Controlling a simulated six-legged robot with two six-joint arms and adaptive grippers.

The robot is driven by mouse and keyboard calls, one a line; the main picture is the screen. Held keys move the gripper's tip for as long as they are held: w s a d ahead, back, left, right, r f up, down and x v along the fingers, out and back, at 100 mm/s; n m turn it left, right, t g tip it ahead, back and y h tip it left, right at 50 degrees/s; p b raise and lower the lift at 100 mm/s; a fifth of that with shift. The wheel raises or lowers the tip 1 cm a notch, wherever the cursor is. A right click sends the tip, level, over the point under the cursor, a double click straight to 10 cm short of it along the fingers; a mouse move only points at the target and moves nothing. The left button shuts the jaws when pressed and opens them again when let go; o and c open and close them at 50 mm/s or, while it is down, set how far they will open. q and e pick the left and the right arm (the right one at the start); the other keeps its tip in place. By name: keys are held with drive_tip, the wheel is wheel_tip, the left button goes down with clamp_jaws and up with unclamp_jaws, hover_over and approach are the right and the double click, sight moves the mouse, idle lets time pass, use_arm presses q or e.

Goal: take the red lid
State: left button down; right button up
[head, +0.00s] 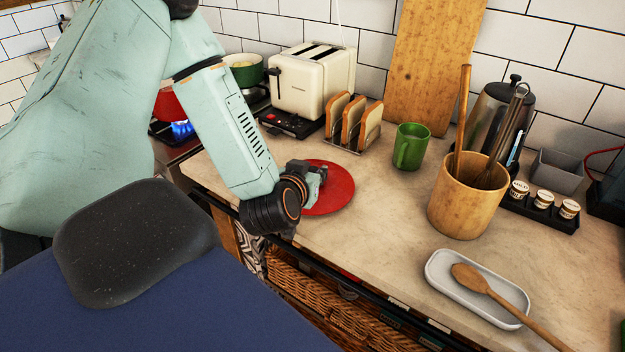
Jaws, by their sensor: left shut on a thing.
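The red lid (335,188) is a flat round disc at the counter's front edge, left of the middle of the head view. My left arm comes in from the left and reaches down to it. My left gripper (318,175) is at the lid's left part and is shut on it. The gripper and wrist hide the lid's left side and the place of the grasp. I cannot tell whether the lid touches the counter or is just above it. My right gripper is not in view.
A toaster (312,82), a rack with toast slices (352,122) and a green mug (410,147) stand behind the lid. A wooden utensil crock (466,203) and a white spoon rest (453,272) are to the right. A blue flame (182,130) burns at the left. Bare counter (370,225) lies right of the lid.

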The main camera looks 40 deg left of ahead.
sight(313, 170)
use_arm(q)
wheel_tip(313, 170, up, 10)
drive_tip(key=p, duration=0.5)
drive_tip(key=shift+p, duration=0.35)
